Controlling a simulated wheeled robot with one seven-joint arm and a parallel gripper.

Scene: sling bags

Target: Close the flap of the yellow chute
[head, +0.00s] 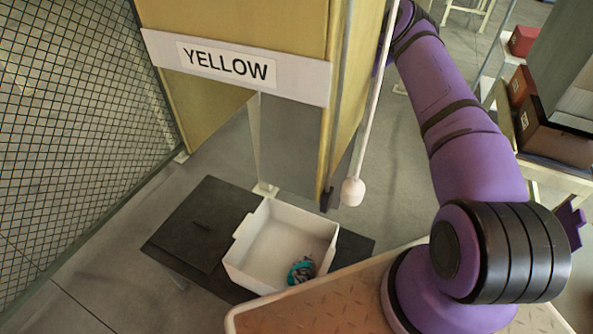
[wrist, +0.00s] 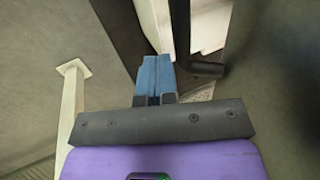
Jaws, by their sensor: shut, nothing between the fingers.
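The yellow chute (head: 235,25) stands at the upper middle of the head view, with a white "YELLOW" label (head: 226,63) on its front. A grey panel (head: 290,140) shows below its front edge; I cannot tell if this is the flap. A pale rod with a white knob (head: 352,192) hangs at the chute's right side, beside a dark-tipped edge (head: 326,198). My gripper is hidden in the head view, behind the chute's right side. In the wrist view my gripper (wrist: 156,62) is shut, its blue fingers together and empty, close to a dark bar with a rounded end (wrist: 206,70). I cannot tell whether they touch.
A white bin (head: 275,240) with a teal bundled item (head: 301,270) sits on a dark low table (head: 190,220) below the chute. A wire mesh fence (head: 70,130) stands left. Shelves with boxes (head: 550,130) stand right. A pale post (wrist: 70,110) shows in the wrist view.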

